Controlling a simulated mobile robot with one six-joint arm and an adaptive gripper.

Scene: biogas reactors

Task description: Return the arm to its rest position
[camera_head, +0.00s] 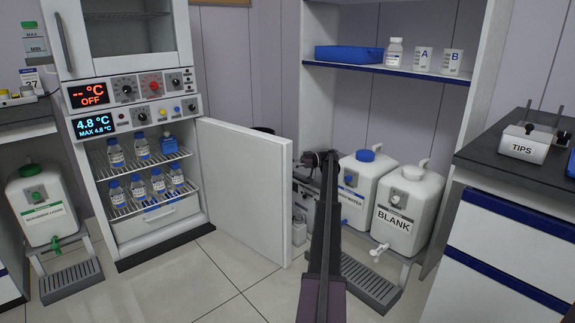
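My arm (324,235) reaches up from the bottom centre as a long dark link, straight away from the camera. Its far end is a dark joint (320,158) in front of the gap between the open fridge door and the shelf unit. Small grey and dark parts show just left of the link, beside the door edge. I cannot make out my gripper's fingers among them, nor whether it holds anything.
The fridge door (243,190) stands open left of my arm; bottles (158,182) stand on its racks. White canisters (408,212) and a drip grate (370,282) are close on the right. A counter (500,175) with a TIPS box (524,143) stands farther right. The floor (215,285) at front left is clear.

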